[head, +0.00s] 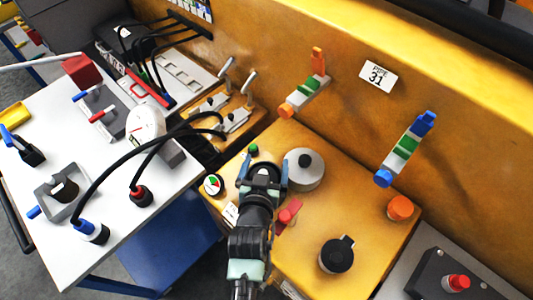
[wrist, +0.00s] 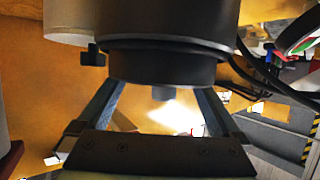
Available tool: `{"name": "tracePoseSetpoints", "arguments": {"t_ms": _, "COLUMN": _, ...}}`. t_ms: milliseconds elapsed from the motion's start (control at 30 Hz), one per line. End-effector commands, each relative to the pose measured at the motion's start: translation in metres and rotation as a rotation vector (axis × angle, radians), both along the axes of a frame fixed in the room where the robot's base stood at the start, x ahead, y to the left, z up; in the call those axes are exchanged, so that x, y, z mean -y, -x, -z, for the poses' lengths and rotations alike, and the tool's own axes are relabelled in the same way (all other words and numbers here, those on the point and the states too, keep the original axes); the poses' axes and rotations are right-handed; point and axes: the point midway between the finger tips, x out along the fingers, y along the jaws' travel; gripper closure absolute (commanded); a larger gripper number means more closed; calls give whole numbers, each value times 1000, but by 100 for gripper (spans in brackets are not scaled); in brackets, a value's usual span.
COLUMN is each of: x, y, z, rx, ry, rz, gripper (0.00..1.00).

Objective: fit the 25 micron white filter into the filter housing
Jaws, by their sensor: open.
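My gripper (head: 263,172) is open over the orange-yellow machine top in the head view, its two blue-grey fingers apart. A dark round body (head: 262,178) shows between them. In the wrist view a black cylinder (wrist: 165,60) with a small side knob lies at the fingertips of my gripper (wrist: 160,98) and partly hides them. I cannot tell whether the fingers touch it. A pale grey cylinder with a dark centre knob (head: 304,168) stands just right of my gripper, and a pale cylinder also shows in the wrist view (wrist: 68,22). No 25 micron marking is legible, and I cannot identify the white filter or the housing surely.
A small gauge (head: 213,185) is left of my gripper. The white table (head: 110,225) at left carries black hoses, clamps and a white dial instrument (head: 146,122).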

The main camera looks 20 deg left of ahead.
Motion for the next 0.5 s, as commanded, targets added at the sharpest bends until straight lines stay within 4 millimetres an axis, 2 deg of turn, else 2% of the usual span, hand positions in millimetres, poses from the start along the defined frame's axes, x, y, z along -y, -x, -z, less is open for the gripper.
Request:
{"name": "tracePoseSetpoints", "arguments": {"t_ms": 300, "x": 0, "y": -2, "z": -57, "rx": 11, "ry": -5, "rz": 1, "gripper": 0}}
{"name": "tracePoseSetpoints", "arguments": {"t_ms": 500, "x": 1, "y": -2, "z": -87, "rx": 11, "ry": -4, "rz": 1, "gripper": 0}}
